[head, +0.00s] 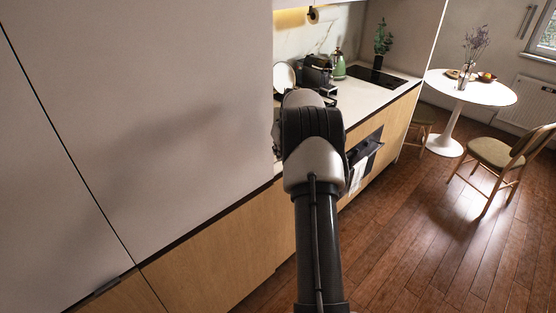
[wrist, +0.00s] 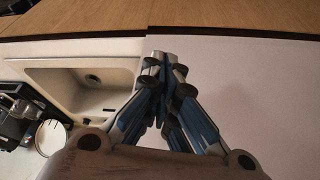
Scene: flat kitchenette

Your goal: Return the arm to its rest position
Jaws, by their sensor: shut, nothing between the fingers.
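My gripper (wrist: 166,62) shows in the wrist view with its fingers together and nothing between them. It is in front of a plain pale cabinet face, close to the edge of the sink (wrist: 85,85). In the head view my arm reaches up the middle of the picture, and my gripper is hidden behind the arm's own links. The arm is in front of the worktop and the tall pale cabinet (head: 150,120).
The worktop (head: 355,95) carries a coffee machine (head: 316,70), a green kettle (head: 339,65), a potted plant (head: 382,40) and a dark hob (head: 377,76). A round white table (head: 490,93) and a chair (head: 495,155) stand at the right. The wooden floor (head: 420,240) between is clear.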

